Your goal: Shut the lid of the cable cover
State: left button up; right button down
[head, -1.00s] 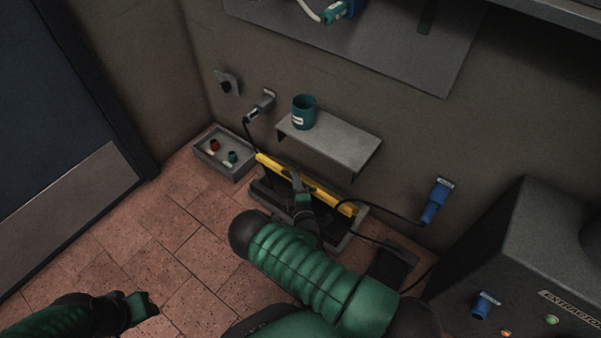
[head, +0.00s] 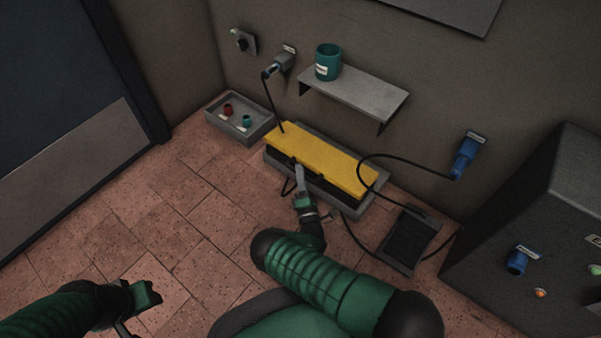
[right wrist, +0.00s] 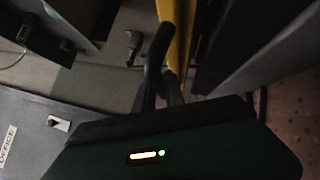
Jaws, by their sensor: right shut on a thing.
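The cable cover's yellow lid (head: 318,158) lies tilted over its grey box (head: 362,203) on the floor by the wall. A dark gap shows under the lid's front edge, so it is partly open. In the right wrist view the lid (right wrist: 178,40) shows edge-on, beside a dark curved piece I cannot identify. My left gripper (head: 143,297) is low at the left, away from the cover; its jaws are unclear.
A black cable (head: 408,158) runs from a blue wall plug (head: 465,157) and loops at the lid's right end. A foot pedal (head: 410,240) is right of the box, a grey tray (head: 261,126) left. A shelf (head: 362,94) with a teal cup (head: 328,62) hangs above.

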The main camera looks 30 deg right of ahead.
pick_arm(q)
jog(key=shift+a+f, duration=0.1)
jog(key=shift+f, duration=0.1)
pick_arm(e)
jog(key=shift+f, duration=0.35)
jog(key=c, duration=1.4)
grip_release()
jog(key=shift+s, duration=0.1)
